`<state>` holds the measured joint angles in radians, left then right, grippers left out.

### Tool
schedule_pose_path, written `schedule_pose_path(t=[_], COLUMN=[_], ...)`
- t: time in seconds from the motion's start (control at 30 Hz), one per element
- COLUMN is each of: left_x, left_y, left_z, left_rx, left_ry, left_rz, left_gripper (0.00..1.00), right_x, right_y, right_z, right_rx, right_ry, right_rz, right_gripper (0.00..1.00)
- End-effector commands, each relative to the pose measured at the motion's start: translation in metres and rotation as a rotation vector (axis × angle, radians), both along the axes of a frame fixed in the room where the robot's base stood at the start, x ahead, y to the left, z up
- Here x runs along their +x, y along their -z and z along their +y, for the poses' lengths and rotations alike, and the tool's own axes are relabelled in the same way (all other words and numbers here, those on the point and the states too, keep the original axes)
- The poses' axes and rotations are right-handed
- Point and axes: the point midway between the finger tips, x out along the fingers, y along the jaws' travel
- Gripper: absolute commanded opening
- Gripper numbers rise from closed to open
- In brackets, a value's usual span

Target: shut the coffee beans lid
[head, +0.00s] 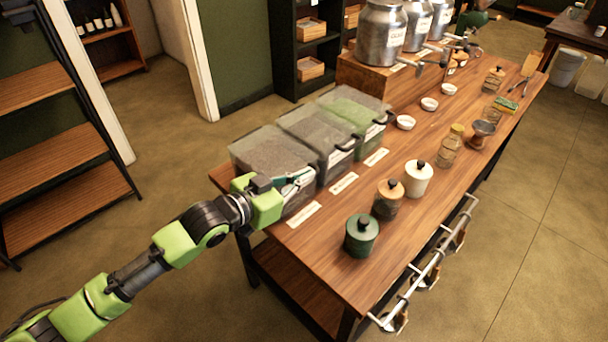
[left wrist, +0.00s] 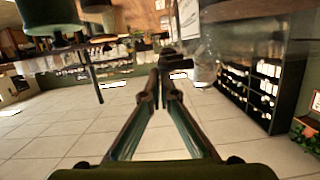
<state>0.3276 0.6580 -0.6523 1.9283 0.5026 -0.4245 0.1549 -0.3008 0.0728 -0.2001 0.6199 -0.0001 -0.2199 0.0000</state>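Three clear bins stand in a row on the wooden table. The nearest one (head: 262,150) holds dark brown contents that look like coffee beans; its label cannot be read. Its clear top looks down or nearly so; a small gap cannot be ruled out. My left gripper (head: 304,176) is at this bin's front top edge, where its handle would be, and hides that part. In the left wrist view the fingers (left wrist: 164,78) converge closely around a dark piece (left wrist: 177,60) that looks like the handle, beside the clear bin wall (left wrist: 235,42). My right gripper is out of view.
The middle bin (head: 318,135) and the green-filled bin (head: 355,110) have black front handles. A green jar (head: 361,236), a wooden-lidded jar (head: 388,200) and a white jar (head: 418,179) stand to the right. Metal canisters (head: 381,30) are behind.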

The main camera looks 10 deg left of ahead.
Motion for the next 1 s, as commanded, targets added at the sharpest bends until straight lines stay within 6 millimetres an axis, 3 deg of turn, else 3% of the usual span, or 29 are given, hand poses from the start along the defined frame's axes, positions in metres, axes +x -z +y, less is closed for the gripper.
schedule_pose_path(t=[0.47,0.57,0.83,0.9,1.0], left_x=[-0.002,-0.001,0.005,-0.009,-0.028], left_y=[0.006,-0.002,-0.047,-0.038,-0.044], left_z=[0.000,0.000,-0.001,0.010,0.023], left_rx=[0.006,0.006,0.001,0.004,0.004], left_ry=[-0.001,-0.002,-0.004,-0.004,-0.004], left_rz=[0.018,0.018,0.004,0.005,0.004], left_gripper=[0.00,0.00,0.00,0.00,0.00], right_x=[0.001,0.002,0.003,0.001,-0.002], right_y=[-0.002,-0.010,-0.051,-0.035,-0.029], right_z=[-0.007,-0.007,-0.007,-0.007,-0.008], right_rx=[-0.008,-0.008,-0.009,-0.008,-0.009], right_ry=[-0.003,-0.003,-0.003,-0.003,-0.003], right_rz=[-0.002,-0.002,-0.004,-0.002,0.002], right_gripper=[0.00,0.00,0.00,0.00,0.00])
